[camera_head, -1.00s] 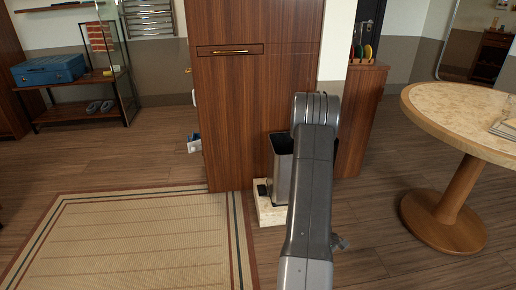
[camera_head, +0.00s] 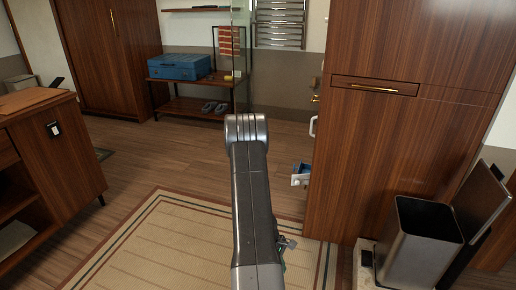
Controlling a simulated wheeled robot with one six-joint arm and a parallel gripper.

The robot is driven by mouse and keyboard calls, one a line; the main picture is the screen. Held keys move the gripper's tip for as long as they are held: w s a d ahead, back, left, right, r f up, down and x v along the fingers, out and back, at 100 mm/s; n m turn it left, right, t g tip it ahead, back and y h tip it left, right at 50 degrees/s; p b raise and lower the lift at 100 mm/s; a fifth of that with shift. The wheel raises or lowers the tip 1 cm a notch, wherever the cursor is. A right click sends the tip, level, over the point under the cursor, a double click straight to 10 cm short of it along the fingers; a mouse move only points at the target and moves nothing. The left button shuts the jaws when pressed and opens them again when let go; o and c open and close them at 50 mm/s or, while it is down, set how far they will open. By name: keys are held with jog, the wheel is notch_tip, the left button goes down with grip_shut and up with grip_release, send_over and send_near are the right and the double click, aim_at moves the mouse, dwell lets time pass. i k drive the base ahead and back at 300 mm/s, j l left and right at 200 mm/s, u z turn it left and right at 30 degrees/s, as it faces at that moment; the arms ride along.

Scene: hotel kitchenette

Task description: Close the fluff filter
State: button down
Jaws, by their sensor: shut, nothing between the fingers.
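A small white and blue part (camera_head: 301,174) sticks out low from the left side of the tall wooden cabinet (camera_head: 385,150). It may be the fluff filter, standing open, but it is too small to tell. The side it comes from is turned away from me and mostly hidden. My gripper (camera_head: 288,243) shows only as a small grey piece at the right of my arm, low in the picture; the arm hides most of it. It is shut and empty, in front of and below the white and blue part, not touching it.
A metal bin (camera_head: 425,240) with its lid up stands at the cabinet's right front. A woven rug (camera_head: 170,250) lies flat ahead. A wooden counter (camera_head: 50,160) stands at left, a luggage bench (camera_head: 190,107) behind. The floor between them is clear.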

aim_at(304, 169)
jog(key=i+j+u, duration=0.3)
jog(key=i, duration=0.25)
jog(key=i+u, duration=0.3)
jog(key=i, duration=0.25)
jog(key=i+l+z, duration=0.15)
jog(key=i+z, duration=0.2)
jog(key=i, duration=0.2)
jog(key=i+z, duration=0.4)
jog(key=i, duration=0.15)
jog(key=i+j+z, duration=0.15)
jog(key=i+z, duration=0.2)
jog(key=i, duration=0.15)
jog(key=i+z, duration=0.1)
jog(key=i, duration=0.2)
